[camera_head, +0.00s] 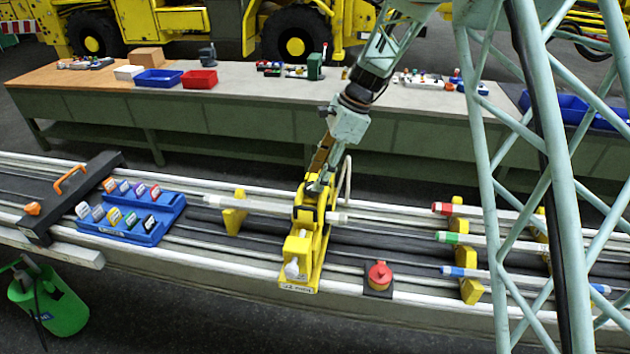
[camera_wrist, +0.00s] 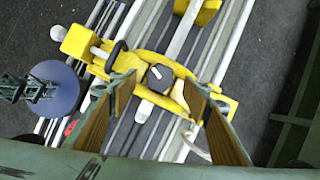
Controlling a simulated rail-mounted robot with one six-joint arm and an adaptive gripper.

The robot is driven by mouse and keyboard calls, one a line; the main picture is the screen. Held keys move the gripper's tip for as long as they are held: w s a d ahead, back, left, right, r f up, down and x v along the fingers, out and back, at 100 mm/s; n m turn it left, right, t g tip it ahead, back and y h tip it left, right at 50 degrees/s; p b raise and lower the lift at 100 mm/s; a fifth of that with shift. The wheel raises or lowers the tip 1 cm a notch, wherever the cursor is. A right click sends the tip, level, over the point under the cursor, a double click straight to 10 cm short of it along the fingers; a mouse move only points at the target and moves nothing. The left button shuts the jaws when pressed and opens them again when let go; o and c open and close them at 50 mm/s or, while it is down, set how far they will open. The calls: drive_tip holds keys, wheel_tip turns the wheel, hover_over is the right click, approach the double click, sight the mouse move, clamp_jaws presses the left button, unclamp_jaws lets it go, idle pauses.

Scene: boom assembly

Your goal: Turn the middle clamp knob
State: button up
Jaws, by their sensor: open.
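A yellow clamp (camera_head: 313,245) sits across the rails in the middle of the head view. It also spans the upper middle of the wrist view (camera_wrist: 137,64). Its dark knob with a white mark (camera_wrist: 158,78) shows at the clamp's centre in the wrist view. My gripper (camera_head: 320,184) is over the clamp's far part in the head view and largely hides the knob there. In the wrist view my gripper (camera_wrist: 162,97) is open. Its two brown-padded fingers stand apart on either side of the knob, which lies between and beyond the tips. I see no contact.
A white rod (camera_head: 262,207) runs through the clamp along the rails. A red button (camera_head: 379,275) is right of the clamp, and a blue tray (camera_head: 130,222) with several coloured pieces is left. Red, green and blue-ended rods lie at right. A workbench (camera_head: 250,90) stands behind.

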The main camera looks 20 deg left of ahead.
drive_tip(key=v, duration=0.8)
drive_tip(key=shift+r, duration=0.35)
drive_tip(key=shift+d, duration=0.1)
drive_tip(key=s+d+r+n+t+h+b, duration=0.1)
drive_tip(key=s+d+r+n+b, duration=0.1)
drive_tip(key=s+d+r, duration=0.45)
drive_tip(key=s+d+r+n+t+b, duration=0.1)
drive_tip(key=s+d+r+n+b, duration=0.15)
drive_tip(key=s+d, duration=0.6)
drive_tip(key=s+d+r+n+t+h+b, duration=0.1)
drive_tip(key=s+d+r+n+b, duration=0.1)
drive_tip(key=s+d+r, duration=0.5)
drive_tip(key=s+d+f+n+t+h+b, duration=0.1)
drive_tip(key=s+d+f+n+b, duration=0.2)
drive_tip(key=s+d, duration=0.6)
drive_tip(key=s+d+f+n+t+h+b, duration=0.1)
drive_tip(key=s+d+f, duration=0.5)
drive_tip(key=s, duration=1.1)
drive_tip(key=d+n+t+b, duration=0.1)
drive_tip(key=d+n+b, duration=0.1)
drive_tip(key=d+b, duration=0.1)
drive_tip(key=shift+s+d+f+n, duration=0.3)
drive_tip(key=shift+s+n, duration=0.05)
idle(1.3)
